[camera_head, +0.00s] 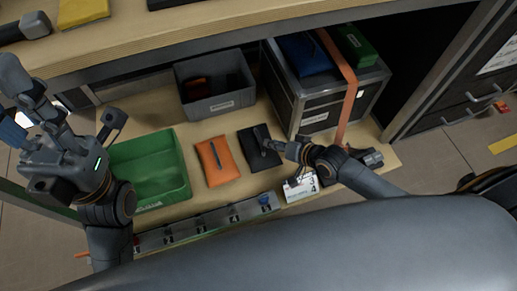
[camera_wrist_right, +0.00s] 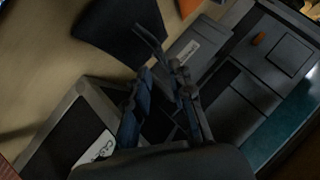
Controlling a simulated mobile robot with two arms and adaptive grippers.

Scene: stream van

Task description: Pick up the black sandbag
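The black sandbag (camera_head: 251,154) lies flat on the lower wooden shelf, beside an orange sandbag (camera_head: 216,160). It also shows in the right wrist view (camera_wrist_right: 112,28), at the top left.
A green bin (camera_head: 151,170) stands left of the orange bag. A grey crate (camera_head: 214,91) is behind. A black case (camera_head: 320,95) with an orange strap stands close behind my right gripper. The upper worktop (camera_head: 160,30) overhangs the shelf's back.

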